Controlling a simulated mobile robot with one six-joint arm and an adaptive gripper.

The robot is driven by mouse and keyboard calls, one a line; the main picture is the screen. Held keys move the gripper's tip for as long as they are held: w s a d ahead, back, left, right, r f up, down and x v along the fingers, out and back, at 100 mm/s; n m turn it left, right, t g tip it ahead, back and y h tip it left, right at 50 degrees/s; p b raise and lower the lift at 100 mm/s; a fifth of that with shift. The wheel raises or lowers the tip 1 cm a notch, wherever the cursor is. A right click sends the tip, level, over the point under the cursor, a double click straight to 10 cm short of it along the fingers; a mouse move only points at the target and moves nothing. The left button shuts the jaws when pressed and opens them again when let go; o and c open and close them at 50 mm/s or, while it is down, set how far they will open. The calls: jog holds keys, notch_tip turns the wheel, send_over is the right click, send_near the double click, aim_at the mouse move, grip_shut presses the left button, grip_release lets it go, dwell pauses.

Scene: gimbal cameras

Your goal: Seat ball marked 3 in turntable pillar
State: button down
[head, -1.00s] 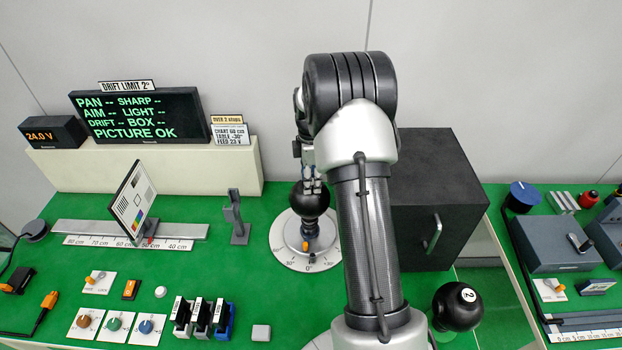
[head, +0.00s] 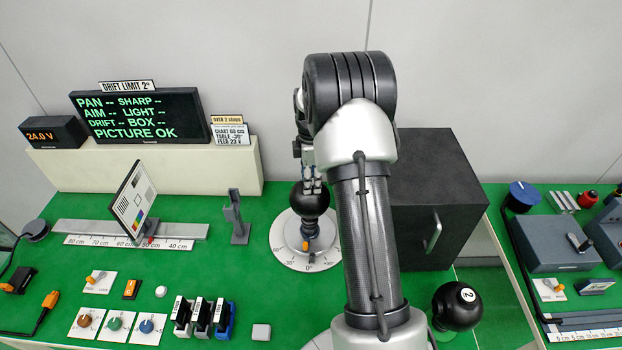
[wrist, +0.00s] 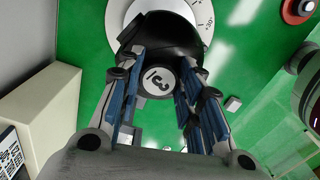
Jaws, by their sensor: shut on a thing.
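The black ball marked 3 (head: 310,203) is at the top of the turntable pillar (head: 309,231), above the round white turntable (head: 283,238) with its degree scale. My gripper (head: 311,182) is over the ball from above, its fingers on the ball's upper part. In the wrist view the ball (wrist: 170,40) shows its white "3" label between the two blue-padded fingers of my gripper (wrist: 160,100), which are closed around it. The contact between ball and pillar is mostly hidden, so I cannot tell whether the ball rests fully in its seat.
A second black ball marked 2 (head: 457,306) stands at the front right. A dark box with a handle (head: 440,200) is right of my arm. A test chart (head: 133,203) stands on a rail at left. The display (head: 140,117) reads PICTURE OK.

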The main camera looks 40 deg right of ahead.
jog(key=shift+f+b, duration=0.6)
jog(key=shift+f, duration=0.45)
dwell(0.4)
jog(key=c, duration=1)
grip_release()
jog(key=shift+c, duration=0.2)
notch_tip(320, 180, up, 12)
